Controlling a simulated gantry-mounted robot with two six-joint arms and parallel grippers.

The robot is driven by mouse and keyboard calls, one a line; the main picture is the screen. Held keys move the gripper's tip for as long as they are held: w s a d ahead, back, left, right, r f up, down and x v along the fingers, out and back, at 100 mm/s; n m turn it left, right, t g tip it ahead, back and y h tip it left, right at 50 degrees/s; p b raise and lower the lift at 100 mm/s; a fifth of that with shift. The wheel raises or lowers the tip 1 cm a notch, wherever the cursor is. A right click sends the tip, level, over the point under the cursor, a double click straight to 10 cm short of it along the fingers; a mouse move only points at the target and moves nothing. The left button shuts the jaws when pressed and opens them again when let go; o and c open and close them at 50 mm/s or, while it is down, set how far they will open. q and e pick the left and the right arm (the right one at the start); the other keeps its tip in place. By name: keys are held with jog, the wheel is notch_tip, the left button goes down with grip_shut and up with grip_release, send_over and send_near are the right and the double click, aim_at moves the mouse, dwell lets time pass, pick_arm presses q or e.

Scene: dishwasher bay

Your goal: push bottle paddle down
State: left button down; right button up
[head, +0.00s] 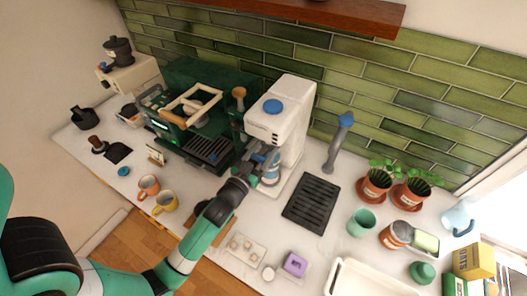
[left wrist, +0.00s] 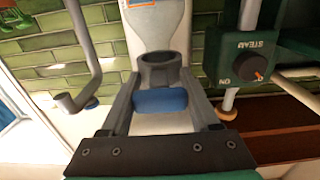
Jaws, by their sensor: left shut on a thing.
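A white drinks machine (head: 285,107) with a blue round top (head: 272,106) stands at the back middle of the counter. Its white body shows in the left wrist view (left wrist: 157,28). My left gripper (head: 266,158) is at its front. In the left wrist view my left gripper (left wrist: 161,88) has its fingers either side of a dark grey ring-shaped part (left wrist: 160,68) with a blue part (left wrist: 160,101) below it, and is shut on them. I cannot tell which of these is the bottle paddle. A pale bottle-like thing (head: 270,174) with blue shows beside the gripper, partly hidden.
A green espresso machine (head: 190,85) stands close on the left; its steam knob (left wrist: 261,65) shows in the left wrist view. A black drip grille (head: 311,201) and a grey tap (head: 338,142) are on the right. Mugs (head: 164,202) stand at the counter's front.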

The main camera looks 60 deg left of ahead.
pick_arm(q)
jog(key=shift+f, duration=0.35)
jog(key=c, duration=0.5)
grip_release()
jog(key=o, duration=0.4)
jog(key=shift+r, duration=0.1)
jog(key=b+v, duration=0.2)
jog(key=v, duration=0.9)
jog(key=shift+s+d+r+b, duration=0.1)
jog(key=shift+s+d+b, duration=0.1)
jog(key=shift+s+b, duration=0.15)
jog(key=shift+w, duration=0.1)
